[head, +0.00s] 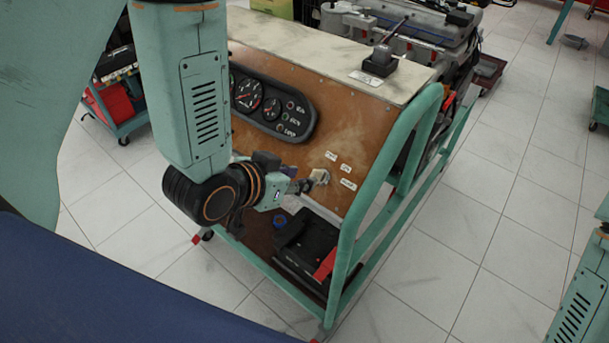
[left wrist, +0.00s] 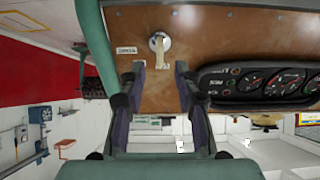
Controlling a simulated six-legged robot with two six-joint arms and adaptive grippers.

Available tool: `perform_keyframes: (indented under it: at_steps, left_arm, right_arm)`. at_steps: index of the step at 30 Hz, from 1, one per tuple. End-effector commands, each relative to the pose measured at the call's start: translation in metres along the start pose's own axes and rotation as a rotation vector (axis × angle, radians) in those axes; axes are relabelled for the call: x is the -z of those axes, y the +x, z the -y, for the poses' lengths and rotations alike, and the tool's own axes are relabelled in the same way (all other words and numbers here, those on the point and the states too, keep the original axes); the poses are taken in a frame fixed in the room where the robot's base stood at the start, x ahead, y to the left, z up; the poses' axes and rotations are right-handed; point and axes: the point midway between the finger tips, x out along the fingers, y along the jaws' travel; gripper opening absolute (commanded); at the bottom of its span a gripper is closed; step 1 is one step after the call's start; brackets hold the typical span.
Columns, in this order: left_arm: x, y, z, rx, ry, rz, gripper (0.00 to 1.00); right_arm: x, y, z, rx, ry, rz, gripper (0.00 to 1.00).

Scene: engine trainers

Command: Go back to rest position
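My left gripper (head: 303,186) is in front of the lower right part of the brown instrument panel (head: 345,135) of an engine trainer. In the left wrist view the two fingers of this gripper (left wrist: 160,70) are apart with nothing between them. A pale key switch (left wrist: 160,45) on a round base sits on the panel just beyond the fingertips, and it also shows in the head view (head: 320,176). I see no clear contact between the fingers and the switch. Only part of my right arm shows at the lower right of the head view; its gripper is out of view.
The trainer's green tube frame (head: 375,180) stands close right of my left gripper. A black battery (head: 308,248) sits on the shelf below. A gauge cluster (head: 270,107) is on the panel. A teal cart (head: 115,105) stands behind left. Tiled floor (head: 480,225) is clear at right.

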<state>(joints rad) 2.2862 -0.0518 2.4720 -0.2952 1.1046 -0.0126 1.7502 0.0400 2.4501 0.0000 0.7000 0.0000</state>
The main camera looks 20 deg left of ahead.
Motion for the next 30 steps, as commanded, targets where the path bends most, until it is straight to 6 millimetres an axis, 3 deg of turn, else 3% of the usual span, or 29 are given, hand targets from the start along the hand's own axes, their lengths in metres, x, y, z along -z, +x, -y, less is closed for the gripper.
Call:
perform_keyframes:
  at_steps: [16,20,23,30]
  left_arm:
    - [0.0,-0.003,0.0,-0.001,0.0,0.001,0.32]
    - [-0.011,-0.003,0.004,0.017,-0.013,0.052,0.32]
    - [-0.046,-0.001,0.014,0.069,-0.064,0.169,0.32]
    - [-0.189,-0.001,0.014,0.143,-0.212,0.507,0.32]
  right_arm:
    - [0.0,0.0,0.0,0.0,0.0,0.0,0.0]
    - [0.0,0.0,0.0,0.0,0.0,0.0,0.0]
    - [0.0,0.005,0.0,0.0,0.0,0.0,0.0]
    - [0.0,0.035,0.0,0.0,0.0,0.0,0.0]
